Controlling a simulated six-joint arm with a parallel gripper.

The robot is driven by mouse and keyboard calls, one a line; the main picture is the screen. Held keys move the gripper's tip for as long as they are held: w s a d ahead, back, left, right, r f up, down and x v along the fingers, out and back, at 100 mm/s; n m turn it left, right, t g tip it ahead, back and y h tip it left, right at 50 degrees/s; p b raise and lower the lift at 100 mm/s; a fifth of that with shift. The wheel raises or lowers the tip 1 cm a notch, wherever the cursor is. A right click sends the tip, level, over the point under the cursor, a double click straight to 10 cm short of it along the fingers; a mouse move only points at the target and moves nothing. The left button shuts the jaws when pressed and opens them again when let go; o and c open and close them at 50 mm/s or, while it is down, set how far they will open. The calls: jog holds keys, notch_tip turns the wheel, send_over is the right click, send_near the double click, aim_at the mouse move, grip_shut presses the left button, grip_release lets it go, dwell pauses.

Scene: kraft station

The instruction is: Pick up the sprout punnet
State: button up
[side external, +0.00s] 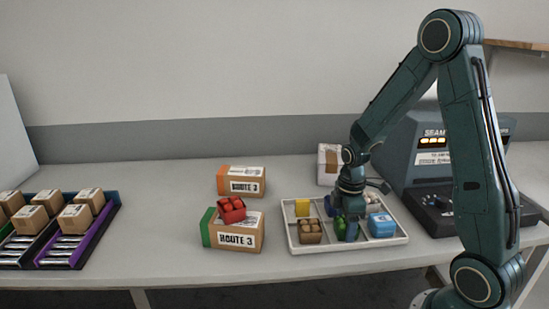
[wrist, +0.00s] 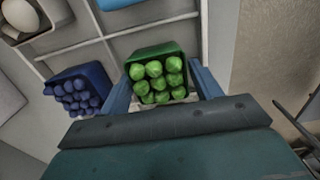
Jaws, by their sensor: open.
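The sprout punnet, a green tub of several round green sprouts (wrist: 157,80), sits in a compartment of the white divided tray (side external: 296,247). In the side view the punnet (side external: 340,226) is partly hidden by my gripper. My gripper (side external: 347,228) is open and low over the tray. In the wrist view its two blue fingers (wrist: 160,88) stand on either side of the punnet, one to the left and one to the right. I cannot tell whether they touch it.
A blue punnet of dark berries (wrist: 76,92) is close beside the left finger. The tray also holds a yellow item (side external: 302,207), a brown punnet (side external: 310,231) and a blue box (side external: 382,225). Route boxes (side external: 236,230), one with a red punnet (side external: 231,209) on top, stand left of the tray.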

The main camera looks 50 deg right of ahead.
jog(key=shift+c, duration=0.4)
jog(key=c, duration=0.7)
jog(key=shift+o, duration=0.2)
jog(key=shift+r, duration=0.15)
notch_tip(320, 180, up, 20)
dwell(0.5)
